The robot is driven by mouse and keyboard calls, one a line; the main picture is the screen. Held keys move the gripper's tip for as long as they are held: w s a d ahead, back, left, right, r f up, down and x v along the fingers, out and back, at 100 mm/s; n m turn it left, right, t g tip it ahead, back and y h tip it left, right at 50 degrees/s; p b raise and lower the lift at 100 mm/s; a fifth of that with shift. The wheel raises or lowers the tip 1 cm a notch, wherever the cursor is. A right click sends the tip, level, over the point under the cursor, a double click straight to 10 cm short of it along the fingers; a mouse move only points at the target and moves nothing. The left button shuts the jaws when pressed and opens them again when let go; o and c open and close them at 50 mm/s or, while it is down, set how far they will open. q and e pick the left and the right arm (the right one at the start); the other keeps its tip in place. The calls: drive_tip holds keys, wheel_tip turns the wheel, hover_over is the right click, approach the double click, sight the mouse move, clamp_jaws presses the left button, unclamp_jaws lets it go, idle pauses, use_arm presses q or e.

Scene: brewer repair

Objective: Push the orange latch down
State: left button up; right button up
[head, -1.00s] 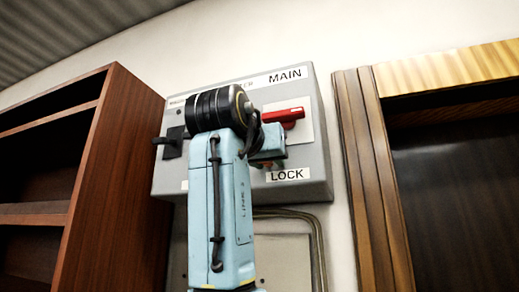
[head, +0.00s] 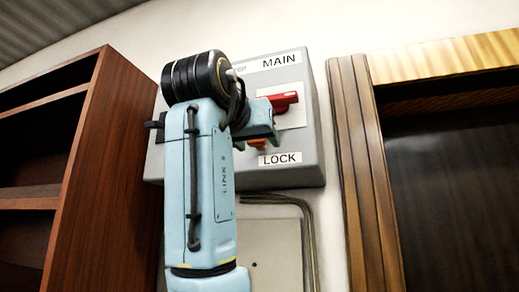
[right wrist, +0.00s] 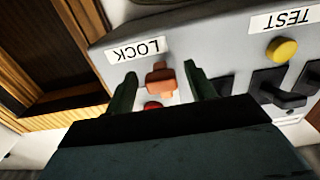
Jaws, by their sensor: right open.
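The orange latch (head: 258,145) is on the front of the grey MAIN box (head: 296,165), above the LOCK label (head: 281,159) in the head view. My forearm and gripper body partly hide it there. In the right wrist view, which shows the box upside down, the orange latch (right wrist: 161,79) lies between the two fingers of my right gripper (right wrist: 158,88). The fingers stand apart, one on each side of it, with gaps; I cannot tell how far their tips are from the panel. My left gripper is not in view.
A red handle (head: 281,101) is just above the latch. The right wrist view also shows a yellow button (right wrist: 282,50) by a TEST label and black switches (right wrist: 277,90). A brown shelf (head: 110,150) stands left and a wooden frame (head: 362,170) right.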

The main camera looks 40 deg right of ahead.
drive_tip(key=b+v, duration=0.2)
drive_tip(key=v, duration=0.8)
drive_tip(key=shift+a, duration=0.3)
drive_tip(key=shift+s, duration=0.1)
